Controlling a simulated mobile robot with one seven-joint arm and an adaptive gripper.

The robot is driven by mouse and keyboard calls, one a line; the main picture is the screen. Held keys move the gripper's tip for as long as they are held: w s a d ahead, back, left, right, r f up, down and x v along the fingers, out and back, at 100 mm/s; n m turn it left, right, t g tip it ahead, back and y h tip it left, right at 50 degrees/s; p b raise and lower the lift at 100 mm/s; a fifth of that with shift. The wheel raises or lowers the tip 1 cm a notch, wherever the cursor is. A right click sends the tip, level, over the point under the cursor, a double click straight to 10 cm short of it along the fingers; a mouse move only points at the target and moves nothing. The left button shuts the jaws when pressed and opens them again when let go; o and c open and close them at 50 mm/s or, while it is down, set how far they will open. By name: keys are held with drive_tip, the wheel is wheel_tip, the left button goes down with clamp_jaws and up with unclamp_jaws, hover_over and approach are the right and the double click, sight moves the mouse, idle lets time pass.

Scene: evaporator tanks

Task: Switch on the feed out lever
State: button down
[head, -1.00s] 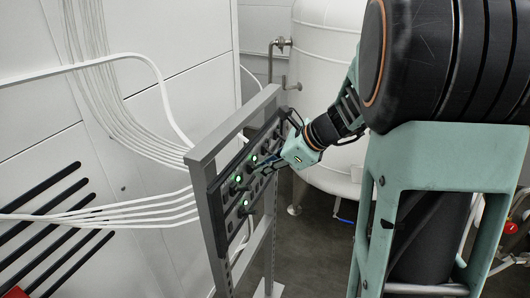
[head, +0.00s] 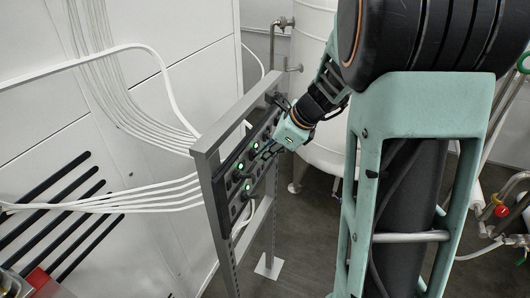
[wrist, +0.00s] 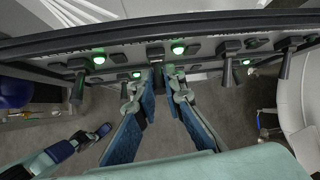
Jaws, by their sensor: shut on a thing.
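The control panel (head: 222,190) is a dark strip of levers and green lamps on a grey metal frame, seen obliquely at centre left in the head view. In the wrist view its panel face (wrist: 208,46) runs across the top. My gripper (wrist: 158,82) is at the panel, its two blue-padded fingers closed around a black lever (wrist: 155,58) in the middle of the row. The head view shows my gripper (head: 264,153) against the panel's right part. The lever's lower end is partly hidden between the fingers. No labels are readable, so I cannot tell which lever is feed out.
Neighbouring black levers hang left (wrist: 77,90) and right (wrist: 228,72) of my fingers, close by. Green lamps (wrist: 178,48) are lit along the panel. A white tank (head: 315,90) stands behind the frame. White pipes (head: 110,200) run along the left wall.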

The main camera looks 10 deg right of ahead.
drive_tip(key=c, duration=2)
unclamp_jaws()
drive_tip(key=v, duration=1.2)
drive_tip(key=shift+s, duration=0.1)
